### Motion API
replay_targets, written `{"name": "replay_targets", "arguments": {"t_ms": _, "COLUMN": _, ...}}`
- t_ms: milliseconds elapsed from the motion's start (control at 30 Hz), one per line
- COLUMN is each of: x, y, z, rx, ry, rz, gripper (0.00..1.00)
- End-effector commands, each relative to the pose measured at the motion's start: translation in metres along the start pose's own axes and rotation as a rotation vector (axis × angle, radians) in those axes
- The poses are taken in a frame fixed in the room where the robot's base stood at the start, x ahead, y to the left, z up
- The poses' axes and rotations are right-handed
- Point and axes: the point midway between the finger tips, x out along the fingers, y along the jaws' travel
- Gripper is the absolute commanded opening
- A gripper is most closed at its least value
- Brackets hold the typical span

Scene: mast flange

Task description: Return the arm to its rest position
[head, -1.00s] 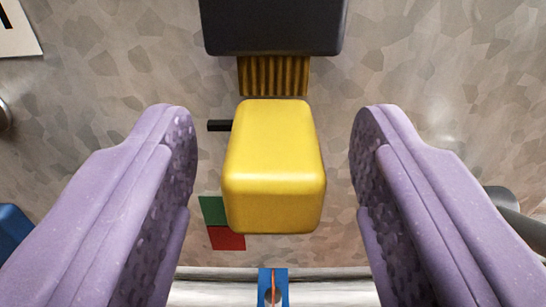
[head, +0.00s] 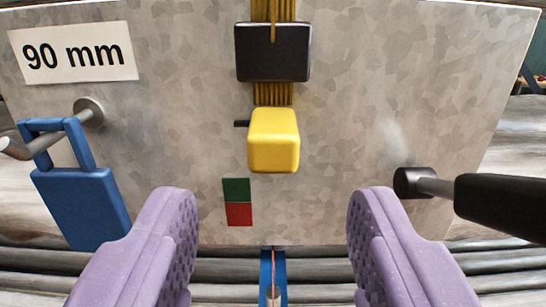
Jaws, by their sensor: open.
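My gripper (head: 272,240) is open and empty, with its two purple padded fingers low in the picture at left and right. A yellow block (head: 273,140) sits on the grey mottled metal panel, above and beyond the gap between the fingers. The fingers do not touch it. A black block (head: 273,52) is above it on a ribbed brown strip (head: 272,93). A small black pointer (head: 241,124) sticks out at the yellow block's left. A green patch (head: 236,189) and a red patch (head: 239,214) lie below the pointer.
A blue padlock-like piece (head: 80,205) hangs on a bent metal hook (head: 30,146) at left, under a "90 mm" label (head: 72,52). A black-handled lever (head: 505,208) juts out at right. A blue part (head: 272,275) is at bottom centre. Space between the fingers is clear.

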Motion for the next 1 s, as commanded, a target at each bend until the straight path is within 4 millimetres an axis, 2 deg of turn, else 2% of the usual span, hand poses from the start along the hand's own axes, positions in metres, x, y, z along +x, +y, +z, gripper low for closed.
{"name": "replay_targets", "arguments": {"t_ms": 167, "x": -0.009, "y": -0.001, "z": 0.021, "rx": 0.001, "ry": -0.04, "rz": -0.006, "gripper": 0.55}}
{"name": "replay_targets", "arguments": {"t_ms": 400, "x": -0.054, "y": -0.001, "z": 0.043, "rx": 0.001, "ry": -0.153, "rz": -0.006, "gripper": 0.55}}
{"name": "replay_targets", "arguments": {"t_ms": 600, "x": -0.087, "y": 0.0, "z": 0.047, "rx": 0.0, "ry": -0.215, "rz": 0.0, "gripper": 0.55}}
{"name": "replay_targets", "arguments": {"t_ms": 733, "x": -0.093, "y": 0.0, "z": 0.044, "rx": 0.0, "ry": -0.229, "rz": 0.001, "gripper": 0.55}}
{"name": "replay_targets", "arguments": {"t_ms": 1000, "x": -0.093, "y": 0.0, "z": 0.042, "rx": 0.0, "ry": -0.229, "rz": 0.001, "gripper": 0.55}}
